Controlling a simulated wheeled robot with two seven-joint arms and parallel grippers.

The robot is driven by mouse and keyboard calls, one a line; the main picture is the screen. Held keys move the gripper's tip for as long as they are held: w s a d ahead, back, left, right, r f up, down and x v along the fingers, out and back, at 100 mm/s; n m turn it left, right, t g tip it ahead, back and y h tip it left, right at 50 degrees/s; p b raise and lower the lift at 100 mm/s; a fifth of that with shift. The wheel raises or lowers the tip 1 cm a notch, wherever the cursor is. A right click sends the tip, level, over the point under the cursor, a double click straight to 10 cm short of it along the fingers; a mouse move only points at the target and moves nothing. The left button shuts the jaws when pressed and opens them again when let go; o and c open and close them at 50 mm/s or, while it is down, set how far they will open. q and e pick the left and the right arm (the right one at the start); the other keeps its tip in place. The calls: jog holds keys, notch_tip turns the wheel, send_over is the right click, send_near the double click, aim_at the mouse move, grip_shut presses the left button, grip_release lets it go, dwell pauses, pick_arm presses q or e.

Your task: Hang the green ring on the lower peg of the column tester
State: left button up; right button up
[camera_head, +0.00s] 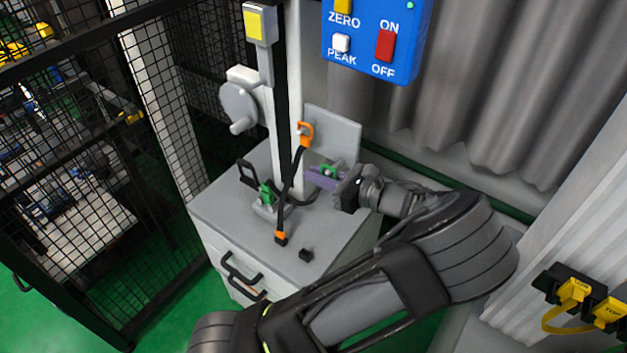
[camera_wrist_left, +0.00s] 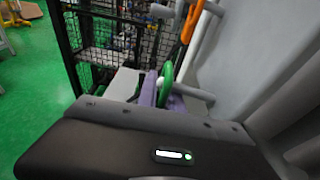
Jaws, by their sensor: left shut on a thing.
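The green ring (camera_head: 329,170) is between the purple fingers of my left gripper (camera_head: 324,178), in front of the grey back panel (camera_head: 333,135) of the column tester. In the left wrist view the ring (camera_wrist_left: 166,84) stands nearly edge-on, with purple finger parts (camera_wrist_left: 149,88) beside it. The lower peg (camera_wrist_left: 196,92) is a grey rod at the ring's right side. The ring meets the peg's end in that view; I cannot tell whether the peg passes through it. My right gripper is not in view.
An orange hook with a black strap (camera_head: 305,133) hangs at the upper peg. A green clamp (camera_head: 266,194) and a small black block (camera_head: 306,254) are on the grey cabinet top (camera_head: 335,228). The white column and crank wheel (camera_head: 238,104) stand left. A blue control box (camera_head: 375,40) is above.

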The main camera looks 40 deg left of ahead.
pick_arm(q)
jog(key=shift+w+f, duration=0.1)
jog(key=shift+w, duration=1.1)
jog(key=shift+s+f, duration=0.15)
jog(key=shift+f, duration=0.1)
jog(key=o, duration=0.7)
jog(key=shift+o, duration=0.2)
